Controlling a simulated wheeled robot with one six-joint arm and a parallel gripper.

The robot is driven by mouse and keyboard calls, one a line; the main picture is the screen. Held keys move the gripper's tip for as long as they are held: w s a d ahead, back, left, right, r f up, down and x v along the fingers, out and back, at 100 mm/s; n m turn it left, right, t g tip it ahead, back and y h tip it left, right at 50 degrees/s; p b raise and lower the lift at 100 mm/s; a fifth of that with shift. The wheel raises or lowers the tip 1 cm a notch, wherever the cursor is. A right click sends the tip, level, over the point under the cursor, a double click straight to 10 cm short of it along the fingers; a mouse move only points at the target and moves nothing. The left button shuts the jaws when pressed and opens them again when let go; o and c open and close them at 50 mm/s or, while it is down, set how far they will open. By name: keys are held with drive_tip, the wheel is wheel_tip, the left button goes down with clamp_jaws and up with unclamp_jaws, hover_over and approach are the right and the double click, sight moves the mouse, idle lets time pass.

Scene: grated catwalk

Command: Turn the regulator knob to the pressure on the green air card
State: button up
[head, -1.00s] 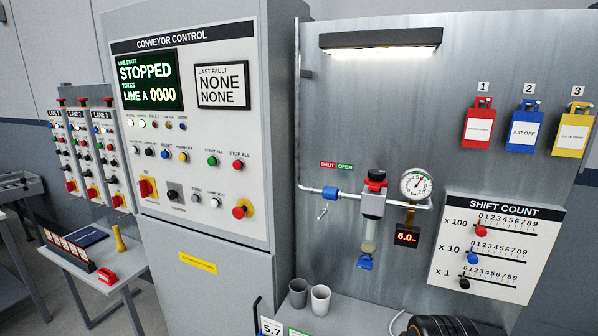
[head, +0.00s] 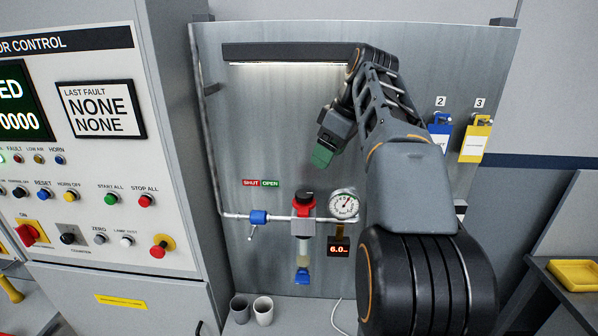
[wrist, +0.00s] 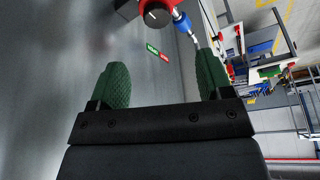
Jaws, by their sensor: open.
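The regulator knob (head: 303,198) is red with a dark top and sits on the grey regulator body (head: 303,228) on the metal panel. A round gauge (head: 344,205) is to its right, above a small display (head: 338,250) reading 6.0. My gripper (head: 322,155) has green pads and is above and slightly right of the knob, apart from it. In the wrist view my gripper (wrist: 163,72) is open and empty, with the red knob (wrist: 154,12) beyond it at the top edge. I cannot make out the green air card in the current views.
A blue valve (head: 258,217) is on the pipe left of the regulator, below a SHUT/OPEN label (head: 261,183). Two cups (head: 263,310) stand below. My arm hides the panel's right part. The control cabinet (head: 110,180) borders the left.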

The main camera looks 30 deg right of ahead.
sight(305, 193)
drive_tip(key=shift+n, duration=0.3)
drive_tip(key=x, duration=1.2)
drive_tip(key=shift+w+f, duration=0.15)
drive_tip(key=shift+w, duration=0.3)
drive_tip(key=c, duration=0.9)
